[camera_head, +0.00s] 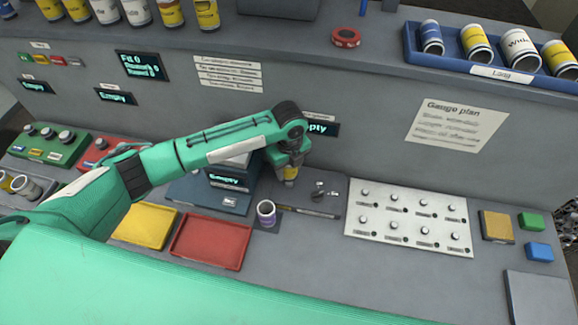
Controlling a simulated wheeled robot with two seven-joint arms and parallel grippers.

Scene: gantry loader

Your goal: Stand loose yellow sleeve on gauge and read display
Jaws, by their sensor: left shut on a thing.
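My left gripper (291,165) points down at the workbench, shut on a small yellow sleeve (291,174). Only a little of the sleeve shows below the fingers. The dark blue gauge (232,203), with a display (223,179) reading "Empty", is left of the gripper and partly hidden by my left arm. The sleeve is apart from it, to its right. A blue tray (409,55) at the upper right holds more sleeves, some yellow. My right gripper is not in view.
A pegged white plate (410,216) is at right. Loose small dark parts (320,190) lie right of the gripper.

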